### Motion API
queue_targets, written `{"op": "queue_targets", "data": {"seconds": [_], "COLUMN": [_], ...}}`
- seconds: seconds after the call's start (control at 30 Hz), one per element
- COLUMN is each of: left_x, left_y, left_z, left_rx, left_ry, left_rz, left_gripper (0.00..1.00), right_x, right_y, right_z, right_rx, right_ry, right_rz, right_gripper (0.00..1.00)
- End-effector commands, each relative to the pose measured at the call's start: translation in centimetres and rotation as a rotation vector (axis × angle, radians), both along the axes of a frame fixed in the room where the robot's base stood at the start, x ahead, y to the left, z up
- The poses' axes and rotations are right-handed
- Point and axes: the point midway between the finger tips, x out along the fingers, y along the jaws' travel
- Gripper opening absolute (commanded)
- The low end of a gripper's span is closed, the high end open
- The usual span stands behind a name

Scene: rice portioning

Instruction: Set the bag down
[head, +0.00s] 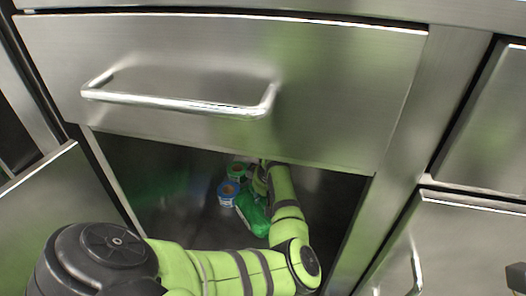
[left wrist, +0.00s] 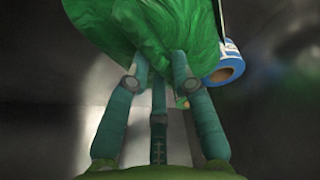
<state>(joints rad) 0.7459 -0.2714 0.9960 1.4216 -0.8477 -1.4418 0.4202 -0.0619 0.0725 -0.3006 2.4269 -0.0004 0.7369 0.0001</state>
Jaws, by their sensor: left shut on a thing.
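A green bag (head: 252,212) is inside the open cabinet below the drawer, close to the cabinet floor. It fills the top of the left wrist view (left wrist: 150,28), crumpled between my fingers. My left gripper (head: 260,180) reaches into the cabinet, partly hidden by my own arm. In the left wrist view my left gripper (left wrist: 158,58) is shut on the bag. I cannot tell whether the bag's underside touches the floor. My right gripper is not seen.
A blue-and-white roll (head: 228,192) stands left of the bag, with a green roll (head: 237,170) behind it. The drawer (head: 230,70) with its bar handle (head: 180,101) overhangs the opening. The cabinet floor (head: 180,215) is clear at the left.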

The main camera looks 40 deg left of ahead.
Motion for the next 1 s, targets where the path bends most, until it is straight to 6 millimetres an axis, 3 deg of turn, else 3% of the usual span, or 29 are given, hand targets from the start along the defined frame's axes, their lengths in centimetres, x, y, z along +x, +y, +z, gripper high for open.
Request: {"op": "queue_targets", "data": {"seconds": [0.33,0.37,0.4,0.77,1.0], "left_x": [0.1,0.1,0.1,-0.1,0.1], "left_y": [0.2,0.2,0.1,0.0,0.1], "left_z": [-0.4,-0.4,-0.4,-0.6,2.9], "left_rx": [0.005,0.005,0.005,-0.002,0.002], "left_ry": [-0.005,-0.005,-0.005,0.001,-0.005], "left_rz": [0.000,0.000,0.000,0.000,0.002], "left_gripper": [0.00,0.36,0.52,0.52,0.52], "right_x": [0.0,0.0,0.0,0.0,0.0], "right_y": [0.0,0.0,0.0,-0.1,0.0], "right_z": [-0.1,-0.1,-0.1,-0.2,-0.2], "right_rx": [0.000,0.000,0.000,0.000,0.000], "right_ry": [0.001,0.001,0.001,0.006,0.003], "right_rz": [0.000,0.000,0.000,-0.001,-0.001], "right_gripper": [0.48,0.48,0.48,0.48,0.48]}}
